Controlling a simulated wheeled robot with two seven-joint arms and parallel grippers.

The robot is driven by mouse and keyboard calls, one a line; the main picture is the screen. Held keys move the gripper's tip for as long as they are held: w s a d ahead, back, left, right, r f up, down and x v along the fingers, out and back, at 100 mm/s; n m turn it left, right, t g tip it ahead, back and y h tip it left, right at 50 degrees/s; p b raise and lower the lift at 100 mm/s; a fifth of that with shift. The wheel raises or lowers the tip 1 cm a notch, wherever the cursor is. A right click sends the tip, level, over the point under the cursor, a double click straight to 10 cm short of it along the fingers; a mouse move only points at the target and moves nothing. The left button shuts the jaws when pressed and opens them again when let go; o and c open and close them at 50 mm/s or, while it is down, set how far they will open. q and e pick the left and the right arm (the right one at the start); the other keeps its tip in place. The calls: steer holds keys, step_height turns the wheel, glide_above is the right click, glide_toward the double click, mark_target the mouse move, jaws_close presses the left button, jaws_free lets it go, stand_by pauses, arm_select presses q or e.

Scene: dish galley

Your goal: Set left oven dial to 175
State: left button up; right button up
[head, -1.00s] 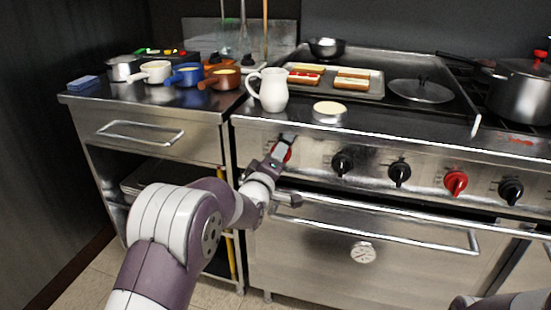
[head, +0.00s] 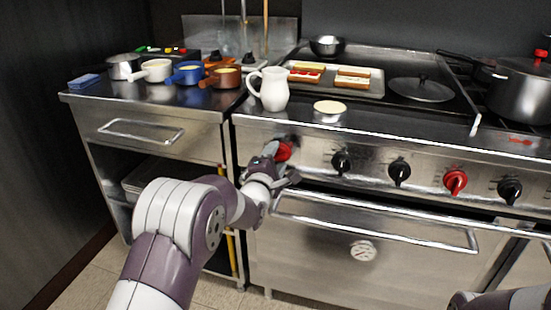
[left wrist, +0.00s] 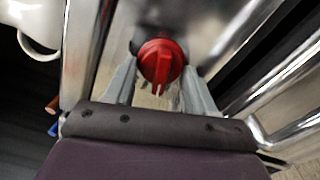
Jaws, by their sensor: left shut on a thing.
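The left oven dial (head: 284,150) is a red knob at the left end of the stove's front panel. My left gripper (head: 279,156) reaches it from the front and is shut on it. In the left wrist view the red dial (left wrist: 161,58) sits between the two grey fingers of the left gripper (left wrist: 160,72), one on each side. A pale mark on the dial points toward the bottom of that view. The scale numbers around it are hidden or too small to read. My right gripper is not in view; only part of that arm shows at the lower right.
To the right on the panel are black knobs (head: 342,162) and another red knob (head: 455,182). The oven door handle (head: 375,222) runs below the dial. A white pitcher (head: 271,90) and a round pale-topped item (head: 329,110) stand near the front edge above.

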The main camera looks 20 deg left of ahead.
arm_select(q)
steer(key=shift+n, duration=0.4)
steer(key=o, duration=1)
steer(key=shift+s, duration=0.1)
steer(key=s+p, duration=0.1)
steer(key=s, duration=0.5)
steer(key=s+p, duration=0.1)
steer(key=s, duration=0.5)
steer(key=shift+s+a, duration=0.2)
steer(key=shift+s, duration=0.1)
